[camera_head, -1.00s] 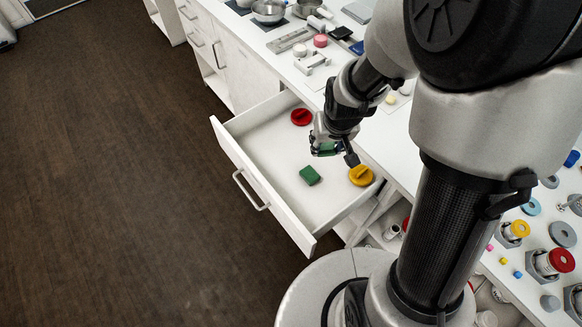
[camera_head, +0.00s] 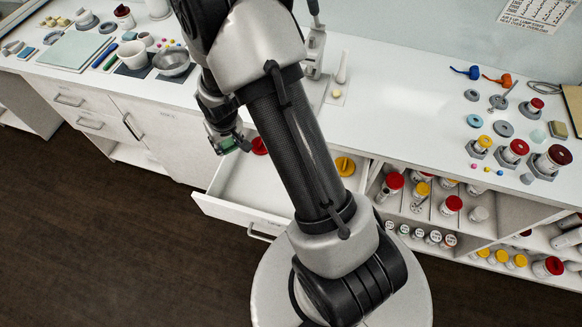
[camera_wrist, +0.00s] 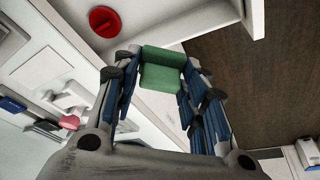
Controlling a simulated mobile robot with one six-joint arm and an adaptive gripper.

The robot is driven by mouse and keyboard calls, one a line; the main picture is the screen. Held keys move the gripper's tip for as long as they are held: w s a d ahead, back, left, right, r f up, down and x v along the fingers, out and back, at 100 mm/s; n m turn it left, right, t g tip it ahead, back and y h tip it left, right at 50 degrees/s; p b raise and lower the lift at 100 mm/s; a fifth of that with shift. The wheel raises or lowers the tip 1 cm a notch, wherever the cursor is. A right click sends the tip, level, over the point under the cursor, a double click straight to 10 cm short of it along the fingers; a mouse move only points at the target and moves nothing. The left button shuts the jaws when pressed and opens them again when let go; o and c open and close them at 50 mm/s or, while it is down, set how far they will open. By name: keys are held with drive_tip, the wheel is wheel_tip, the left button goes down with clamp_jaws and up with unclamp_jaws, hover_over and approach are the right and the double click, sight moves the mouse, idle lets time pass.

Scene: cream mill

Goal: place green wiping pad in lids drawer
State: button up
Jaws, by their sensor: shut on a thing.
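My gripper (camera_wrist: 157,72) is shut on a green wiping pad (camera_wrist: 162,78), which sits between the blue fingers in the wrist view. In the head view my gripper (camera_head: 228,143) hangs above the far left part of the open white drawer (camera_head: 243,182), and the pad is only a small greenish patch there. A red lid (camera_head: 259,146) lies in the drawer near my gripper and also shows in the wrist view (camera_wrist: 104,21). A yellow lid (camera_head: 345,166) lies at the right of the drawer. My arm hides the drawer's middle.
The white counter behind carries a grey bowl (camera_head: 171,63), a white mug and a pale board (camera_head: 75,49) at left. Capped jars and rings stand at right, with open shelves of jars (camera_head: 451,205) below. Dark floor lies in front.

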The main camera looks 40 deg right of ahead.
drive_tip(key=m+p, duration=0.1)
drive_tip(key=p, duration=0.4)
hover_over(247, 170)
drive_tip(key=s, duration=0.1)
wheel_tip(247, 170, down, 3)
drive_tip(key=f, duration=0.1)
drive_tip(key=f+b, duration=1.9)
drive_tip(key=f, duration=0.1)
drive_tip(key=shift+a+f+b, duration=0.1)
drive_tip(key=shift+a+b, duration=0.1)
drive_tip(key=shift+b, duration=0.1)
drive_tip(key=shift+s+f, duration=0.1)
drive_tip(key=shift+f, duration=0.2)
drive_tip(key=o, duration=0.8)
drive_tip(key=shift+r, duration=0.1)
drive_tip(key=shift+r, duration=0.1)
